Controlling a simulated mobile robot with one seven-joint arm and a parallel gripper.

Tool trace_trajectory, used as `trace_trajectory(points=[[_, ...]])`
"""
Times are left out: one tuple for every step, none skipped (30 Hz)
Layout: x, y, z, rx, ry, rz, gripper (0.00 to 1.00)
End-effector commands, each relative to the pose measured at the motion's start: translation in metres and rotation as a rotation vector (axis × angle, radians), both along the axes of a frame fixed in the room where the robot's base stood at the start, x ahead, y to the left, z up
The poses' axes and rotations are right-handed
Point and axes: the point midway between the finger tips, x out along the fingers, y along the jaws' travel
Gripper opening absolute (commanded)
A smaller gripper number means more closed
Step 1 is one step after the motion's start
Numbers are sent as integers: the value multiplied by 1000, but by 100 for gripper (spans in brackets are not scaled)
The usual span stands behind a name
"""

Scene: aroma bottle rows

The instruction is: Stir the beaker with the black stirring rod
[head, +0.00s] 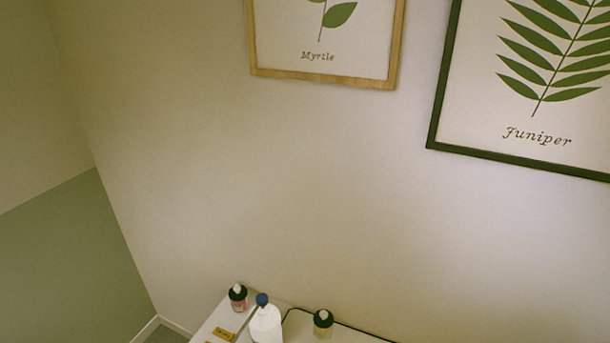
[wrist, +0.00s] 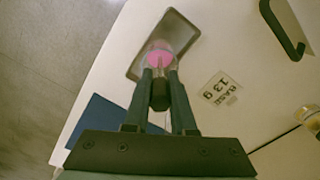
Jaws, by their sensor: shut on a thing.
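In the wrist view my gripper (wrist: 161,86) is shut on a black piece, which looks like the end of the black stirring rod (wrist: 160,98). Just beyond the fingertips is a clear vessel with pink contents, which looks like the beaker (wrist: 160,57). It stands over a dark-rimmed tray (wrist: 182,22). The rod's far end is hidden, so I cannot tell whether it is inside the beaker or above it. The head view shows neither my gripper nor the beaker.
A label reading "BASE 13 g" (wrist: 221,89) lies right of the gripper, with a black bracket-like thing (wrist: 285,30) beyond. A dark blue flat thing (wrist: 95,122) lies left.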

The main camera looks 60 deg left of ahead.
Motion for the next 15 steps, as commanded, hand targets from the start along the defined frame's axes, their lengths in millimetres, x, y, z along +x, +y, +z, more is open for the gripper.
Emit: trace_trajectory(points=[[0,0,0,0,0,0,0],[0,0,0,0,0,0,0],[0,0,0,0,0,0,0],[0,0,1,0,0,0,0],[0,0,3,0,0,0,0],[0,0,6,0,0,0,0],[0,0,8,0,0,0,0],[0,0,11,0,0,0,0],[0,0,15,0,0,0,0],[0,0,18,0,0,0,0],[0,0,20,0,0,0,0],[0,0,23,0,0,0,0],[0,0,26,0,0,0,0],[0,0,28,0,0,0,0],[0,0,31,0,0,0,0]])
